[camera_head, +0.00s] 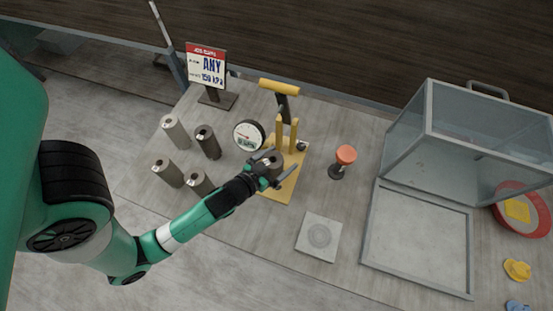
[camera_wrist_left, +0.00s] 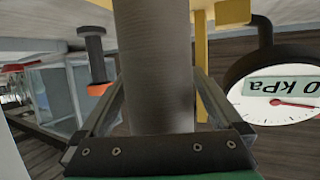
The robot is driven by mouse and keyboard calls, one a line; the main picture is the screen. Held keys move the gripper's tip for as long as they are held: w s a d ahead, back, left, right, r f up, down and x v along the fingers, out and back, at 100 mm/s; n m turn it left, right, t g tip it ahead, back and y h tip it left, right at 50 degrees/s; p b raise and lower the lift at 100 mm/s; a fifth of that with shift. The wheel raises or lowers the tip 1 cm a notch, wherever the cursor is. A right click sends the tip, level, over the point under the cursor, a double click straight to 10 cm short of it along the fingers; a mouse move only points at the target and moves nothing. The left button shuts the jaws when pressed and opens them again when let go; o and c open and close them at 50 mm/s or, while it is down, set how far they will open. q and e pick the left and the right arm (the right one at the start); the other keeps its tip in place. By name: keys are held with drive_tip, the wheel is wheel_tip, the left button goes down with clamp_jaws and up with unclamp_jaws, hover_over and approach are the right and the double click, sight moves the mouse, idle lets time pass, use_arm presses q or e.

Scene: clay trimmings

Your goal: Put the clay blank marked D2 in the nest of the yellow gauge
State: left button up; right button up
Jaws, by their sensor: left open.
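The yellow gauge (camera_head: 278,186) stands mid-table, with a yellow base, posts, a lever handle and a round dial (camera_head: 248,135). The dial also shows at the right of the left wrist view (camera_wrist_left: 285,90). My left gripper (camera_head: 278,170) is over the gauge's base, with its fingers open. A grey clay blank (camera_wrist_left: 153,70) stands between the fingers in the left wrist view; its mark does not show. Several other grey clay blanks (camera_head: 175,132) stand on the table to the left, their marks too small to read. My right gripper is not in view.
A sign (camera_head: 206,68) reading "ANY 150 kPa" stands at the back left. Right of the gauge are an orange-topped stamp (camera_head: 346,155), a pale square plate (camera_head: 318,251) and a glass-walled box (camera_head: 400,140) with an open front panel. A red round tray (camera_head: 541,225) is far right.

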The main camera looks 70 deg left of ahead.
use_arm(q)
drive_tip(key=v, duration=1.2)
drive_tip(key=shift+r+b, duration=0.2)
drive_tip(key=shift+b, duration=0.1)
